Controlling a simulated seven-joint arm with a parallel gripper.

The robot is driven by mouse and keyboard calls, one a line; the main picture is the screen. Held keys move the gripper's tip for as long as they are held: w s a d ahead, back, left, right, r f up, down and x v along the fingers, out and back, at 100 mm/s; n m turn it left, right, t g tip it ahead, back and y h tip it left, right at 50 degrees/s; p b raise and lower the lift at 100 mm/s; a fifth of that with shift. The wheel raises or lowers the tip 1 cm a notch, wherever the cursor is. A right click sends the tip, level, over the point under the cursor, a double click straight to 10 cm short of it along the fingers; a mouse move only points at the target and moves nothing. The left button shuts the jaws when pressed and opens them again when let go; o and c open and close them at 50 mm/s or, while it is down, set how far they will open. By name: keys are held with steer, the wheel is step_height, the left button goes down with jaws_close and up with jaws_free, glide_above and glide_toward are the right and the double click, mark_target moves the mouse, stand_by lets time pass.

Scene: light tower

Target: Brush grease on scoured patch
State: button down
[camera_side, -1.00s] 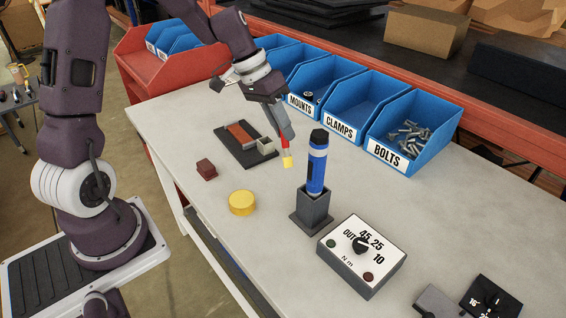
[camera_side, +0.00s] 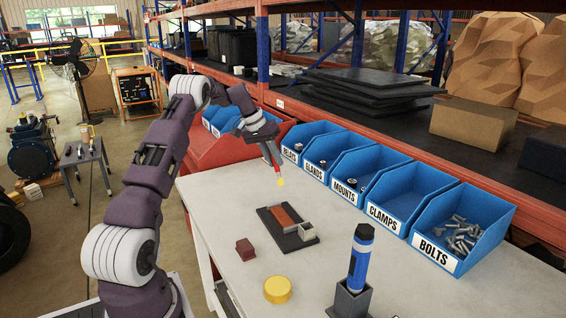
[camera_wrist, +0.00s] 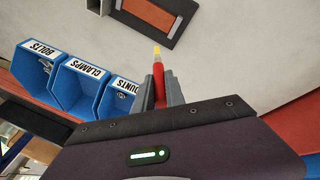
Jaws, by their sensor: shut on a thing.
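My gripper (camera_side: 270,153) is shut on a red-handled brush (camera_wrist: 158,83) with a yellow tip. In the wrist view the brush sits between the two grey fingers and its tip points towards the dark plate (camera_wrist: 119,16). The side view shows the brush tip (camera_side: 280,182) raised, beyond the plate's far edge and apart from it. The plate (camera_side: 268,222) lies flat on the table with a reddish-brown patch (camera_side: 284,217) in its recess; the patch also shows in the wrist view (camera_wrist: 148,14). A round yellow tin (camera_side: 277,290) stands nearer the front.
A small dark-red block (camera_side: 245,249) lies left of the plate. A grey block (camera_side: 307,231) sits at the plate's right end. A blue-and-black tool (camera_side: 360,260) stands upright in a dark holder (camera_side: 350,303). Labelled blue bins (camera_side: 390,200) line the table's back edge.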

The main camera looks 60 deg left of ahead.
steer(key=shift+f, duration=3.8)
steer(key=shift+s+d+f, duration=0.1)
steer(key=shift+s+d, duration=0.05)
steer(key=shift+d, duration=1.7)
steer(key=shift+s+d+r, duration=0.1)
steer(key=shift+s+d, duration=0.1)
steer(key=shift+d, duration=1.6)
steer(key=shift+s+d+f, duration=0.1)
steer(key=shift+s+d, duration=0.05)
steer(key=shift+d, duration=1.7)
steer(key=shift+w+a, duration=0.55)
steer(key=shift+a, duration=4.85)
steer(key=shift+r, duration=4.1)
